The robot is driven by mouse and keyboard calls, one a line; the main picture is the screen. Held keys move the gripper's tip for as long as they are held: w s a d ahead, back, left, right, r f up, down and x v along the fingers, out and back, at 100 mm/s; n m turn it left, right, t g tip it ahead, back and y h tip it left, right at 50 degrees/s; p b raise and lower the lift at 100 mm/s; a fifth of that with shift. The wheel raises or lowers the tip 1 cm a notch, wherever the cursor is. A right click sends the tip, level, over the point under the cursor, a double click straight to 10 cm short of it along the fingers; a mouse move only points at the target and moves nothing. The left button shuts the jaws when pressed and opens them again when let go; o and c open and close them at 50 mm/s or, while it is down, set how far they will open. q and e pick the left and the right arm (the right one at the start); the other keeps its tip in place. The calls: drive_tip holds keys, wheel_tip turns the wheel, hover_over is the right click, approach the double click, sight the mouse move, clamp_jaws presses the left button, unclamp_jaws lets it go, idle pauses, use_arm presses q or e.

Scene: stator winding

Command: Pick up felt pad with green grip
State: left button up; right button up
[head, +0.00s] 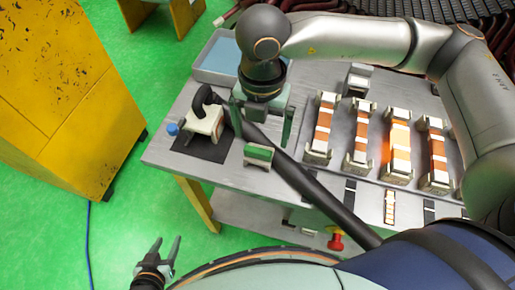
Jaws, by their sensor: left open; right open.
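The felt pad (259,156) with its green grip lies near the front edge of the grey table (166,153). It is a small block, green on top and pale below. My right gripper (262,128) reaches down from above, its two green fingers apart. The fingertips are just behind and above the pad in the picture, one to each side; I cannot tell the exact height gap. Nothing shows between the fingers except a black hose passing behind or below. My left gripper (164,250) is open and empty, low at the left, off the table.
A white device with a black handle (206,122) stands on a dark mat left of the pad. A blue knob (172,128) is beside it. A blue tray (214,66) is behind. Several copper-wound blocks (324,128) stand right. A thick black hose (320,195) crosses the table.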

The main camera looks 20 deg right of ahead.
sight(258, 148)
wheel_tip(258, 148, down, 4)
drive_tip(key=shift+r, duration=0.2)
drive_tip(key=shift+w+a+f+p, duration=0.1)
drive_tip(key=shift+f+p, duration=0.25)
drive_tip(key=shift+f, duration=1)
drive_tip(key=shift+w+a+f+p, duration=0.1)
drive_tip(key=shift+f+p, duration=0.25)
drive_tip(key=shift+f, duration=1)
drive_tip(key=shift+c, duration=0.2)
drive_tip(key=c, duration=1.3)
drive_tip(key=shift+o, duration=0.2)
drive_tip(key=shift+r, duration=0.15)
drive_tip(key=shift+r, duration=0.65)
drive_tip(key=s+a+r+b, duration=0.2)
drive_tip(key=s+a+r, duration=0.3)
drive_tip(key=s+r, duration=0.6)
drive_tip(key=shift+s+r, duration=0.25)
drive_tip(key=shift+s, duration=0.8)
